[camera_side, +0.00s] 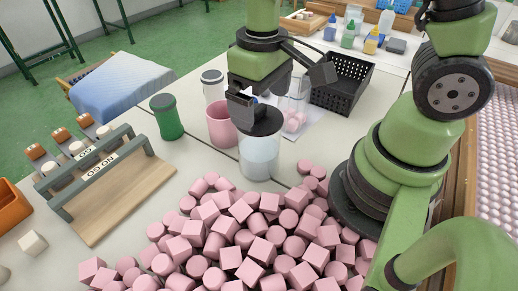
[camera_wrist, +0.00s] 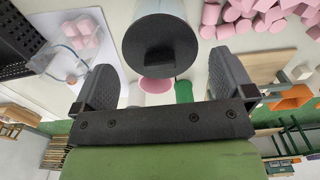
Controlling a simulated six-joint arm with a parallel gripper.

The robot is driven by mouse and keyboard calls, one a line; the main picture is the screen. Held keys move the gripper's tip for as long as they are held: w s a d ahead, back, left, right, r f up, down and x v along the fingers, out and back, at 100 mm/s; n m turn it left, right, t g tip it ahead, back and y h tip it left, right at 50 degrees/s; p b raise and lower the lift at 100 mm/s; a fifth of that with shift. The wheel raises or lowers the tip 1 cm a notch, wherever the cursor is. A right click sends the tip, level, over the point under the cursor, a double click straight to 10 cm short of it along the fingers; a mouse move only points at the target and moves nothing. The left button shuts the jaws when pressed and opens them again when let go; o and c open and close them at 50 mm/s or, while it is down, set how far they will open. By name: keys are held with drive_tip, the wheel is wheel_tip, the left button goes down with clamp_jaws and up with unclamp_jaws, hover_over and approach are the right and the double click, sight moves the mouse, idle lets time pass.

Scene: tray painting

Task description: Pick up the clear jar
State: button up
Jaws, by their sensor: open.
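A clear jar with a black lid (camera_side: 259,158) stands upright on the white table in the side view, holding something pale. In the wrist view its round black lid (camera_wrist: 160,42) faces me, just ahead of the gap between my fingers. My gripper (camera_side: 275,92) is open and empty at about lid height; in the side view it partly covers the lid. The wrist view shows the two fingers (camera_wrist: 165,78) wide apart, one on each side. I cannot tell whether either finger touches the lid. A second clear container (camera_side: 295,92) with pink pieces stands behind, partly hidden by my gripper.
A pink cup (camera_side: 221,124), a green jar (camera_side: 167,117) and a white dark-lidded jar (camera_side: 213,86) stand close by on the left. Many pink blocks (camera_side: 240,230) crowd the front. A black basket (camera_side: 342,82) is behind right.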

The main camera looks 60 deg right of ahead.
sight(259, 146)
drive_tip(key=f, duration=0.5)
drive_tip(key=shift+w, duration=0.3)
drive_tip(key=c, duration=1.4)
drive_tip(key=shift+c, duration=0.7)
drive_tip(key=shift+r, duration=0.1)
